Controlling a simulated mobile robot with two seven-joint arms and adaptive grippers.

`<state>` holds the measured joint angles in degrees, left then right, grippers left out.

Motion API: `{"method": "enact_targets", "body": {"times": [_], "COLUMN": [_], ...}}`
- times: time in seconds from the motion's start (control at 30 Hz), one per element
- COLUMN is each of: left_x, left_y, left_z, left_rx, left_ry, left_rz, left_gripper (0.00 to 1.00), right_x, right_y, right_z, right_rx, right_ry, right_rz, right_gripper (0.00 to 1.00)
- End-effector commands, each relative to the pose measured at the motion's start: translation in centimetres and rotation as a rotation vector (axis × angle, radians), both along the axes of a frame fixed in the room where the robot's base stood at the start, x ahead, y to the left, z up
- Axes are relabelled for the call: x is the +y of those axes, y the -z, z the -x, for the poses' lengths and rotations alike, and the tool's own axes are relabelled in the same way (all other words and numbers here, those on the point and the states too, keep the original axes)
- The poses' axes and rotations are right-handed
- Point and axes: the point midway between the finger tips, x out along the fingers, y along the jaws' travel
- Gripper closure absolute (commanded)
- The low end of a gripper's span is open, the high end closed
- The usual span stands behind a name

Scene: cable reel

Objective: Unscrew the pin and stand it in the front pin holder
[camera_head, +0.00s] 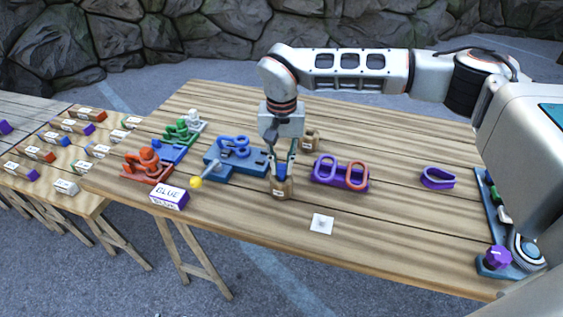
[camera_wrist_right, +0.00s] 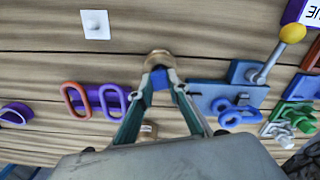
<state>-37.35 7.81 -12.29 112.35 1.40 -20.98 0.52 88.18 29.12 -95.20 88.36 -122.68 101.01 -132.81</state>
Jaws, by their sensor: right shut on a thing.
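My right gripper (camera_head: 281,176) points down over the front pin holder (camera_head: 282,190), a small wooden block with a white label. Its fingers close on a small blue piece, which I take to be the pin (camera_wrist_right: 159,78); the fingers hide most of it. The pin holder (camera_wrist_right: 158,59) shows just beyond the fingertips in the right wrist view. The pin's lower end is at or in the holder's top; I cannot tell how deep. A second wooden holder (camera_head: 310,139) stands behind. The blue fixture (camera_head: 222,165) with a yellow-knobbed lever (camera_head: 197,182) stands to the left. My left gripper is not in view.
A purple tray (camera_head: 326,182) with purple and orange links is close on the right. A purple ring (camera_head: 437,179) lies farther right. Red, blue and green fixtures and a BLUE box (camera_head: 169,197) stand left. A white square (camera_head: 321,223) lies in front. The table's middle right is mostly clear.

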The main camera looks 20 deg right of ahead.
Motion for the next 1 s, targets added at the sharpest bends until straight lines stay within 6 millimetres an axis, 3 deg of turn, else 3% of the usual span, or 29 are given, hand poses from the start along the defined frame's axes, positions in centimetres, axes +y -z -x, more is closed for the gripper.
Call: {"method": "enact_targets", "body": {"times": [1.0], "left_x": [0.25], "left_y": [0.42], "left_z": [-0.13], "left_rx": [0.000], "left_ry": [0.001], "left_rz": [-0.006], "left_gripper": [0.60], "right_x": [0.03], "right_y": [0.84], "right_z": [-0.02], "right_rx": [0.000], "right_ry": [-0.001], "right_rz": [-0.001], "right_gripper": [1.00]}}
